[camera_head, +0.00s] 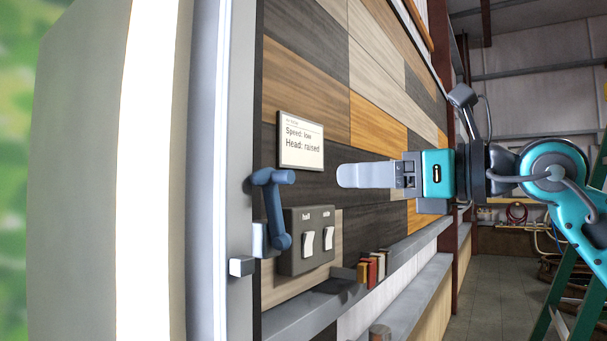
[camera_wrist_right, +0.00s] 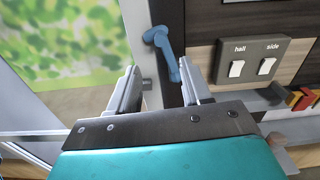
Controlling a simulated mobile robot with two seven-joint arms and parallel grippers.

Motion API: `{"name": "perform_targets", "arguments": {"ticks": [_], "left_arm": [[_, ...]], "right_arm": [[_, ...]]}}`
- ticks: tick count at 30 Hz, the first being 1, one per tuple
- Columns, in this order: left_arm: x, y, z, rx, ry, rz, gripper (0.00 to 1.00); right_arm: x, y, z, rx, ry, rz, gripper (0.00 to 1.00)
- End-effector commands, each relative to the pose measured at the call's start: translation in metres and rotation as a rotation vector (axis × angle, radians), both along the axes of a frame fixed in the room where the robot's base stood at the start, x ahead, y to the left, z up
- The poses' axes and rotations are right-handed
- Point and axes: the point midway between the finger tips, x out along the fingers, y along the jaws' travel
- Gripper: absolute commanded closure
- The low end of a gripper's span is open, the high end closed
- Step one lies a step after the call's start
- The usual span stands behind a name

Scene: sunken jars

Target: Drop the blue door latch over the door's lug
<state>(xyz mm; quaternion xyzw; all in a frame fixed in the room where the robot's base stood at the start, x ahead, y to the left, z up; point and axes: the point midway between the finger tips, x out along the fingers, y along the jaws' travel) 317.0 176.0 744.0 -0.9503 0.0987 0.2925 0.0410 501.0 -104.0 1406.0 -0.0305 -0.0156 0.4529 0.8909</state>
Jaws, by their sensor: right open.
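The blue door latch (camera_head: 273,208) is on the wall beside the door edge. Its bar stands roughly upright, and its top end bends left towards the door, above and apart from the lug. The lug (camera_head: 242,267) is a small grey block on the door's edge (camera_head: 236,150). In the right wrist view the latch (camera_wrist_right: 168,55) shows beyond and between my fingers, with the lug (camera_wrist_right: 147,84) just below left of it. My right gripper (camera_head: 340,175) is open and empty, to the right of the latch. The wrist view shows its spread fingers (camera_wrist_right: 160,82). My left gripper is out of view.
A grey switch plate (camera_head: 306,240) with two white switches is just right of the latch. A sign (camera_head: 301,142) hangs above it. A grey ledge (camera_head: 330,298) with several small books (camera_head: 372,268) runs below. The space in front of the wooden wall is open.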

Motion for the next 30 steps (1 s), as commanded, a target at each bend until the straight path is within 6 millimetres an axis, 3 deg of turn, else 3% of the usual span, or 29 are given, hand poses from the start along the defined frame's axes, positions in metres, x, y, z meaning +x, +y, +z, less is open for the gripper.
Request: {"name": "perform_targets", "arguments": {"ticks": [9, 15, 27, 30], "left_arm": [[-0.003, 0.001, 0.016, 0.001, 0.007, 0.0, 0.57], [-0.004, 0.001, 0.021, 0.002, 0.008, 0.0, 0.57], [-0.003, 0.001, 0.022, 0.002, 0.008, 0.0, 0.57], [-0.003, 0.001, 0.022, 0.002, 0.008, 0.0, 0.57]], "right_arm": [[0.039, 0.056, 0.003, 0.003, 0.003, 0.005, 0.52], [0.055, 0.076, 0.002, 0.002, 0.002, 0.003, 0.52], [0.06, 0.083, 0.0, 0.001, 0.0, 0.001, 0.52], [0.06, 0.083, 0.0, 0.002, 0.001, 0.001, 0.59]]}}
